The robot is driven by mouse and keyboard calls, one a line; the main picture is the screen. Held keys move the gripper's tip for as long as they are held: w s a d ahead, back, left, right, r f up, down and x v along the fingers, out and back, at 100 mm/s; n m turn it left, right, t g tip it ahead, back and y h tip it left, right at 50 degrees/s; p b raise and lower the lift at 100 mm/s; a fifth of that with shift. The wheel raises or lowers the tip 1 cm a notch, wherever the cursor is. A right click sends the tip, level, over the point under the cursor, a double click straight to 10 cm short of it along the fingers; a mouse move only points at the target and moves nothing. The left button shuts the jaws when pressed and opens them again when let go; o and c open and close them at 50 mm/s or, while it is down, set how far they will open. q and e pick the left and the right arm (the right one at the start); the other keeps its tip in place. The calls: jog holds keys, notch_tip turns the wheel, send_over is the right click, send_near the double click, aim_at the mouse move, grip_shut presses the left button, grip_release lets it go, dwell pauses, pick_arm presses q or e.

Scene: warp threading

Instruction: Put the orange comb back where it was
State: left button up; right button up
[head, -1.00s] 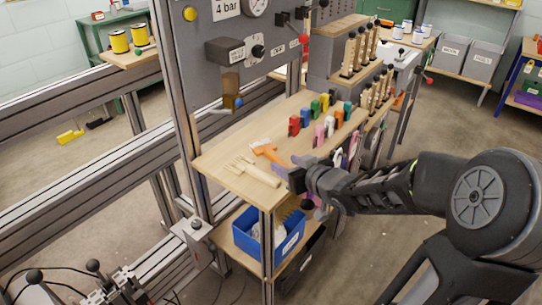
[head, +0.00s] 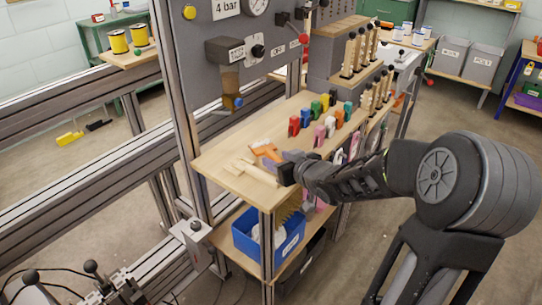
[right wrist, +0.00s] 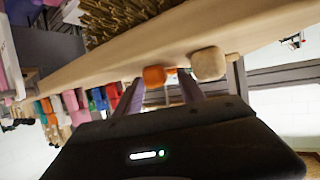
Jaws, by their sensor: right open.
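The orange comb (head: 266,151) lies on the wooden shelf top (head: 222,163), beside a pale wooden comb (head: 258,174). My right gripper (head: 284,161) is at the shelf's front edge, right at the handle ends of the two combs, and hides part of them in the head view. In the right wrist view its two fingers (right wrist: 160,80) are apart. The orange handle end (right wrist: 154,76) shows between the fingertips, and the pale handle end (right wrist: 208,63) sits just outside the right-hand finger. I cannot tell whether either finger touches a handle.
Several coloured clips (head: 318,120) stand in rows farther back on the shelf, near wooden pegs (head: 362,55). A blue bin (head: 280,240) sits on the lower shelf under my right gripper. A grey upright post (head: 175,110) bounds the shelf on the left.

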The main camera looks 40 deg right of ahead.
aim_at(279, 160)
jog(key=shift+c, duration=0.5)
grip_shut()
notch_tip(279, 160, up, 10)
jog(key=p, duration=0.4)
jog(key=shift+p, duration=0.3)
dwell(0.7)
